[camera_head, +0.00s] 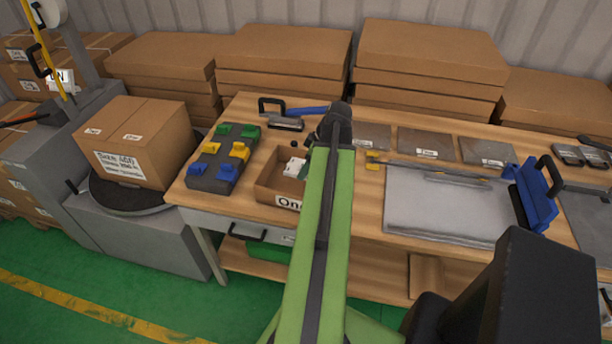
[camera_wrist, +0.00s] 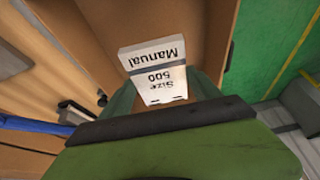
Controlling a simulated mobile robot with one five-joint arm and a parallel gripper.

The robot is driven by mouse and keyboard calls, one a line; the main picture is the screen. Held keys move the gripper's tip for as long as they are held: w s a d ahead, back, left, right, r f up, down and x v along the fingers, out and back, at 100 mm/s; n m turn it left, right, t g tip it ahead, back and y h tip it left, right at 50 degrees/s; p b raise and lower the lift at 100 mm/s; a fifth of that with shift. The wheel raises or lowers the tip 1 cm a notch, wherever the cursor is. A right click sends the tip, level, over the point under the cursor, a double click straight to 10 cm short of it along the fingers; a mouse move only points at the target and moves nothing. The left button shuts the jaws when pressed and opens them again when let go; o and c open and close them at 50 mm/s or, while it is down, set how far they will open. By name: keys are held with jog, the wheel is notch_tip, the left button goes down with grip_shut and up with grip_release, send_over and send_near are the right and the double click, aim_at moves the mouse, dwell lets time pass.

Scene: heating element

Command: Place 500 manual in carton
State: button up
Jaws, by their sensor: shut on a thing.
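A white manual (camera_wrist: 158,76) marked "Size 500 Manual" shows in the wrist view between the green fingers of my gripper (camera_wrist: 163,95). My gripper is shut on it. An open brown cardboard carton (camera_head: 272,193) with a label starting "On" sits on the workbench in the head view. White pieces (camera_head: 294,167) show at its opening, partly behind my green arm. In the wrist view, brown cardboard (camera_wrist: 185,22) lies behind the manual. My arm hides my fingertips in the head view, and I cannot tell whether the manual touches the carton.
A dark tray (camera_head: 211,177) with blue, green and yellow pieces lies left of the carton. A closed labelled box (camera_head: 150,142) stands on a turntable farther left. A grey metal plate (camera_head: 430,212) lies to the right. Stacked flat boxes (camera_head: 430,45) line the back.

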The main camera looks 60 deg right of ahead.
jog(key=shift+f+b, duration=1.35)
jog(key=shift+f, duration=0.65)
jog(key=o, duration=1.6)
jog(key=shift+r, duration=0.1)
jog(key=shift+r+p, duration=0.5)
jog(key=shift+p, duration=0.1)
jog(key=p+v, duration=1.1)
jog(key=shift+r, duration=0.4)
jog(key=shift+s+r, duration=0.1)
jog(key=shift+s, duration=0.1)
